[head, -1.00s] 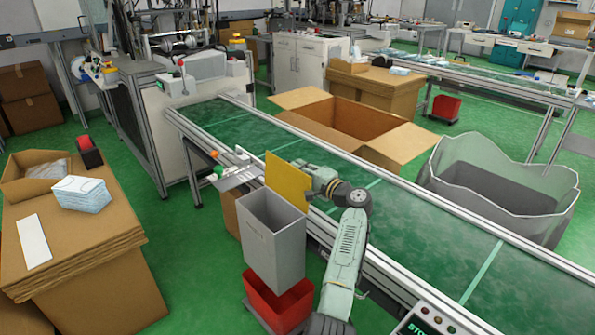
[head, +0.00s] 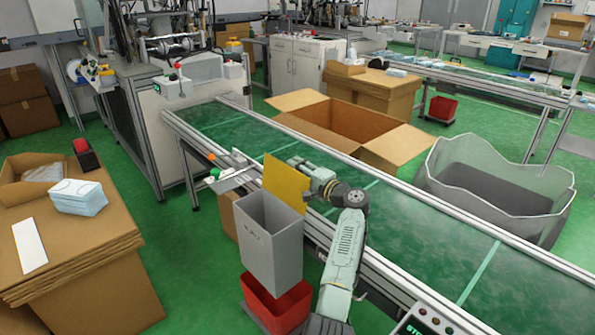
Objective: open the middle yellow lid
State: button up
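A yellow lid (head: 286,184) stands about upright at the back edge of a grey open-topped bin (head: 270,238). The bin is above a red bin (head: 276,304) beside the conveyor. My arm reaches up from the bottom, and its end with my gripper (head: 310,184) is just right of and behind the yellow lid. The lid hides the fingertips, so I cannot tell whether they touch it or are open or shut. I see only this one yellow lid, so I cannot tell whether it is the middle one.
The green conveyor (head: 425,232) runs diagonally beside the bin. An open cardboard box (head: 345,125) and a clear-walled tub (head: 495,195) stand beyond it. A cardboard stack with masks (head: 78,197) is on the left. Green floor (head: 185,225) lies between stack and bin.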

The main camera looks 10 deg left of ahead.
jog(key=shift+f, duration=0.1)
jog(key=v, duration=1.2)
